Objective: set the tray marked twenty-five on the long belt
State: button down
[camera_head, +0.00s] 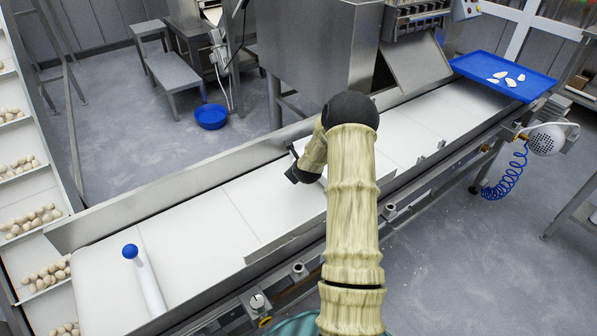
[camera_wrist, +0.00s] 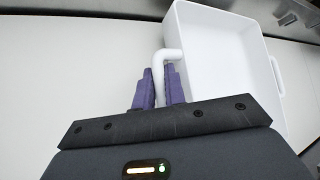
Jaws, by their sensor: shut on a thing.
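A white, open, rectangular tray (camera_wrist: 220,60) shows in the wrist view, empty as far as I can see. My gripper (camera_wrist: 161,88) is shut on its white loop handle (camera_wrist: 172,55) at the near left side. No number shows on the tray. In the head view my gripper (camera_head: 296,174) is over the middle of the long white belt (camera_head: 190,230); the arm hides most of the tray there. I cannot tell whether the tray touches the belt.
A blue tray (camera_head: 505,76) with several pale pieces stands at the far right end. A steel machine (camera_head: 320,45) stands behind the belt. The belt's left stretch is mostly clear.

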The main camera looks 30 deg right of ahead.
notch_tip(320, 180, down, 2)
jog(key=shift+f, duration=0.25)
jog(key=c, duration=1.5)
grip_release()
jog(key=shift+o, duration=0.2)
jog(key=v, duration=1.2)
jog(key=shift+a+r, duration=0.1)
